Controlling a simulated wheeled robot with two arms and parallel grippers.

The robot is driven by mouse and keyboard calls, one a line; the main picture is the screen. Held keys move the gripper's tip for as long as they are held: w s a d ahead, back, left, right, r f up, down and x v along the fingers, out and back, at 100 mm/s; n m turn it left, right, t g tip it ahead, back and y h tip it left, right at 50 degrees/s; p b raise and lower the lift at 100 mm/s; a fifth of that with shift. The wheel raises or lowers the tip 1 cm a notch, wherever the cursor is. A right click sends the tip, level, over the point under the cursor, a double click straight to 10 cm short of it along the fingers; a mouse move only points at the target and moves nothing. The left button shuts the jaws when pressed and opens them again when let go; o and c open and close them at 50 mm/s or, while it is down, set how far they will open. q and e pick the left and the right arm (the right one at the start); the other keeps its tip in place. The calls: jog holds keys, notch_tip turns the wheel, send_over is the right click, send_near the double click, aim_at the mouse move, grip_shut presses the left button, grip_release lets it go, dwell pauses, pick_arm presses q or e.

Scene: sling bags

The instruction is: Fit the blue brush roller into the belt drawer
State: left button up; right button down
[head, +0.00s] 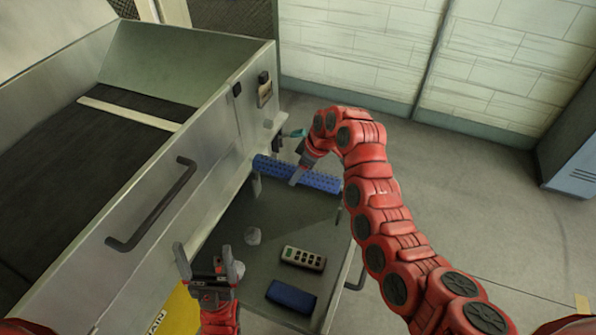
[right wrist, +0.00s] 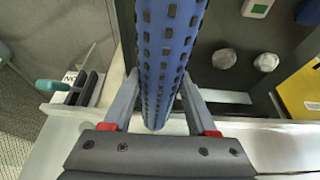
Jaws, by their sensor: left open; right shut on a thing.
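The blue brush roller (head: 322,180) is a long studded cylinder lying across the far end of a grey tray, seen in the head view. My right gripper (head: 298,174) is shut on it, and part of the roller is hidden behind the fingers. In the right wrist view the roller (right wrist: 168,50) runs lengthwise between the two fingers (right wrist: 158,108). A large grey drawer (head: 190,165) with a dark belt inside, crossed by a pale strip, stands at left. My left gripper (head: 208,264) is open and empty, beside the drawer's front near the tray.
The grey tray (head: 285,220) holds a remote-like box (head: 303,258), a dark blue block (head: 291,296) and a pale lump (head: 252,236). A teal-handled part (head: 297,133) is beyond the roller. A yellow panel (head: 178,315) is at lower left.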

aim_at(314, 173)
jog(key=shift+f, duration=2.9)
jog(key=shift+f, duration=1.75)
jog(key=shift+c, duration=0.6)
grip_release()
jog(key=v, duration=1.2)
